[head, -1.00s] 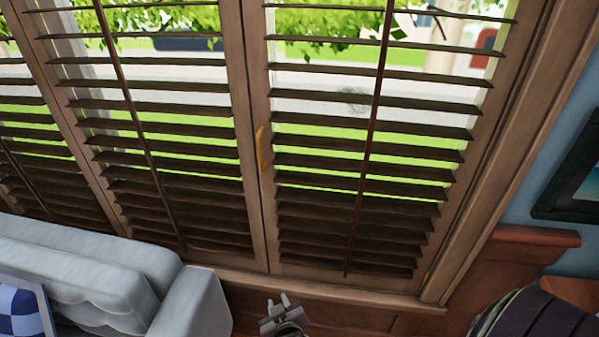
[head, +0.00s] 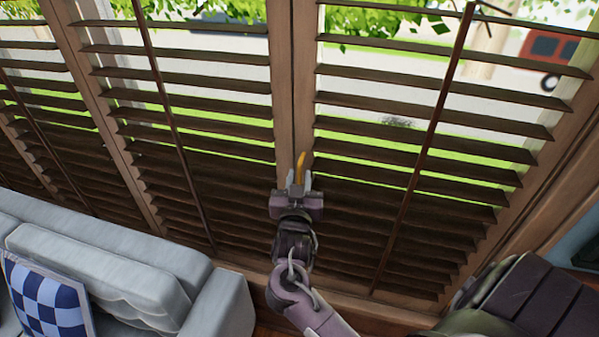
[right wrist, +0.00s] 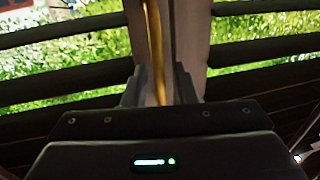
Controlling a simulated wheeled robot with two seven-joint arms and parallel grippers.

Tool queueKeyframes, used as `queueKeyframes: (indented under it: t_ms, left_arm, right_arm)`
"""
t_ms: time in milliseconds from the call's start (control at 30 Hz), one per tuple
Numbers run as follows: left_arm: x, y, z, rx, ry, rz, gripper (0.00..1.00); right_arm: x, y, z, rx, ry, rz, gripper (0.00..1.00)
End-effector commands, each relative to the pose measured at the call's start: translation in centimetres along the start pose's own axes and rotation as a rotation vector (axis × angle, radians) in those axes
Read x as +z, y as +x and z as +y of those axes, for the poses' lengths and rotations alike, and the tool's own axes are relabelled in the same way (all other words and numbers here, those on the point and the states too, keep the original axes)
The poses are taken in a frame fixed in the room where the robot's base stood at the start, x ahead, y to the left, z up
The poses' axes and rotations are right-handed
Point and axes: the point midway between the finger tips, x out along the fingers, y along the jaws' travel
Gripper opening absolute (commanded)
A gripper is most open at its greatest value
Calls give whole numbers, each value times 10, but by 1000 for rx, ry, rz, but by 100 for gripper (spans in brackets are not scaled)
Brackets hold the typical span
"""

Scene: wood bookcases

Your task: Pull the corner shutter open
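The corner shutter (head: 412,103) is the rightmost louvred wood panel in the head view, and it looks closed in line with its neighbour. A yellow handle (head: 301,168) sits on its left edge, by the seam with the neighbouring panel. My right gripper (head: 299,181) is open at the handle's lower end, one finger on each side. In the right wrist view the handle (right wrist: 156,50) runs down between the two spread fingers (right wrist: 158,92), with a gap on both sides. My left gripper is in neither view.
A grey sofa (head: 223,310) with a blue checked cushion (head: 47,305) stands at the lower left, below the neighbouring shutter (head: 200,110). More louvred panels continue to the left. Grass and a street show through the slats.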

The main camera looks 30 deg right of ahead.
Motion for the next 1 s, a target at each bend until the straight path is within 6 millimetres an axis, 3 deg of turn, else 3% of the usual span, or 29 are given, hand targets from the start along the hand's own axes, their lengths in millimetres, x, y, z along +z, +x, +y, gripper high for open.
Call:
queueKeyframes:
  t_ms: [133,367,567,1000]
  left_arm:
    - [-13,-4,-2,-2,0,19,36]
    - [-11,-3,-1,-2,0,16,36]
    - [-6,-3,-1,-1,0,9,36]
    - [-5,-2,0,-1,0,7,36]
  right_arm:
    - [0,8,0,-1,-1,0,25]
    - [1,9,0,0,0,-1,25]
    - [1,9,0,-1,0,-1,0]
    - [1,11,0,-4,0,0,0]
